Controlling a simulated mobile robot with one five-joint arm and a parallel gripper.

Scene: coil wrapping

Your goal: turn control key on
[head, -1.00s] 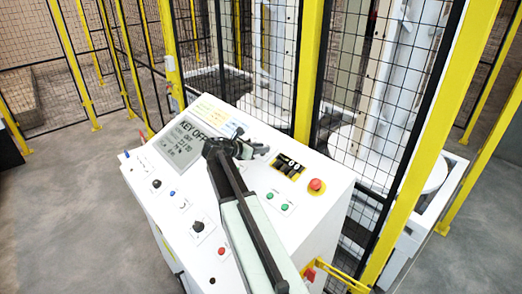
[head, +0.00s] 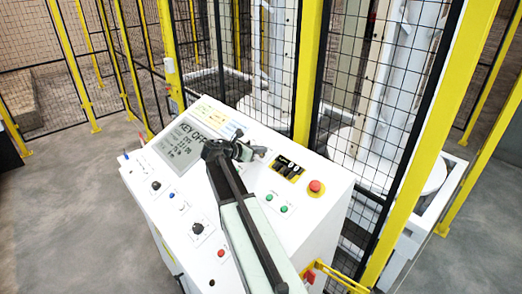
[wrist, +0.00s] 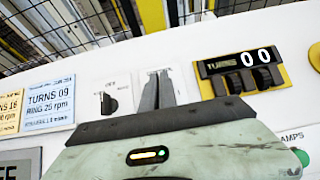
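The control console (head: 285,240) has a grey screen (head: 185,143) that reads "KEY OFF". In the wrist view a small black knob (wrist: 108,103), which looks like the control key, sits on the white panel just left of my fingers. My gripper (wrist: 159,75) has its two dark fingers close together, with nothing visible between them. It points at the panel between the knob and the turns counter (wrist: 243,66). In the head view my gripper (head: 250,153) is over the upper part of the console and hides the knob. Contact with the panel cannot be told.
A red emergency button (head: 315,187) and green buttons (head: 276,203) lie right of my arm. Black knobs (head: 198,228) are at the left. Yellow posts (head: 308,75) and black mesh fencing stand behind the console. Open floor (head: 60,220) lies left.

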